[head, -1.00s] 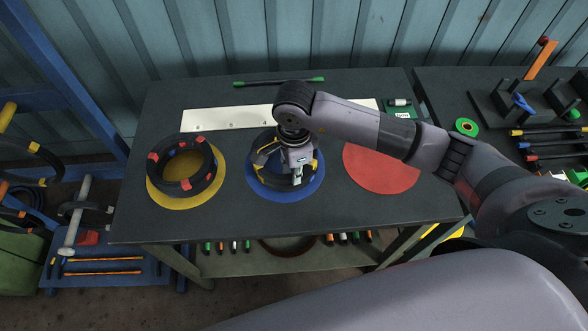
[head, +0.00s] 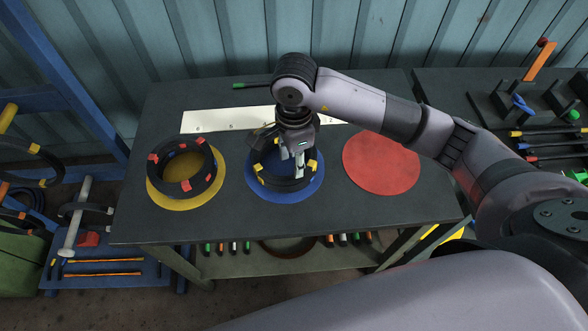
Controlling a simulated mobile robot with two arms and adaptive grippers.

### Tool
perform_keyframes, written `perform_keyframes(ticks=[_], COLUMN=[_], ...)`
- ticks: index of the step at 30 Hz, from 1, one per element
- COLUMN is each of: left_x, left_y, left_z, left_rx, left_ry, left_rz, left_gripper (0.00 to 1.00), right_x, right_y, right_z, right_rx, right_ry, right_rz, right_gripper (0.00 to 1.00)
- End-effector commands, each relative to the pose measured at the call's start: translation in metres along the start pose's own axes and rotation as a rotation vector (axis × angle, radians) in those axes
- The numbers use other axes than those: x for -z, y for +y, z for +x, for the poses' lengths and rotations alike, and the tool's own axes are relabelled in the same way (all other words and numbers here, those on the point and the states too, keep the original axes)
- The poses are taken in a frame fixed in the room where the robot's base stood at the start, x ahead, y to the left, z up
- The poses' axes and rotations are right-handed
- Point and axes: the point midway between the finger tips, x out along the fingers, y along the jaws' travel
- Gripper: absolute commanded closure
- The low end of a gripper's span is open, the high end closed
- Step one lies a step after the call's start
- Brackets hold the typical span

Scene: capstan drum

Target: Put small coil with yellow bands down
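The small black coil with yellow bands (head: 284,186) lies on the blue disc (head: 287,199) on the table. My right gripper (head: 292,163) is above the coil's ring, pointing down. Its light fingers look spread apart, with one over the near right part of the ring. The gripper hides part of the coil's far side. My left gripper is not in view.
A black coil with red bands (head: 206,186) lies on the yellow disc (head: 187,203) to the left. The red disc (head: 381,165) at right is empty. A white strip (head: 205,121) lies behind the discs. Tools lie on the side table (head: 440,95).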

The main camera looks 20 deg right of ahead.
Motion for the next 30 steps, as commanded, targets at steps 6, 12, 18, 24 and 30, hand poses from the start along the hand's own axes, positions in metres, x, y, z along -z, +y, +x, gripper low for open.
perform_keyframes(ticks=[6, 12, 18, 24, 30], left_x=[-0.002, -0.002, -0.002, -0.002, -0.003], left_y=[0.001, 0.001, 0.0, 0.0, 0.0], left_z=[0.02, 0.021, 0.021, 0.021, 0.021], left_rx=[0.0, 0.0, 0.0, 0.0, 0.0], left_ry=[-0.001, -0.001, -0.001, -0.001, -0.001], left_rz=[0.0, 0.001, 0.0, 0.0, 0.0], left_gripper=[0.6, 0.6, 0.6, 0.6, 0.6], right_x=[0.0, 0.0, 0.0, 0.0, 0.0], right_y=[-0.002, -0.001, 0.0, 0.0, 0.0], right_z=[-0.047, -0.07, -0.075, -0.074, -0.074], right_rx=[0.007, 0.003, 0.0, 0.0, 0.0], right_ry=[-0.001, 0.0, 0.0, 0.0, 0.0], right_rz=[0.0, 0.0, 0.001, 0.001, 0.001], right_gripper=[0.64, 0.64, 0.64, 0.64, 0.64])
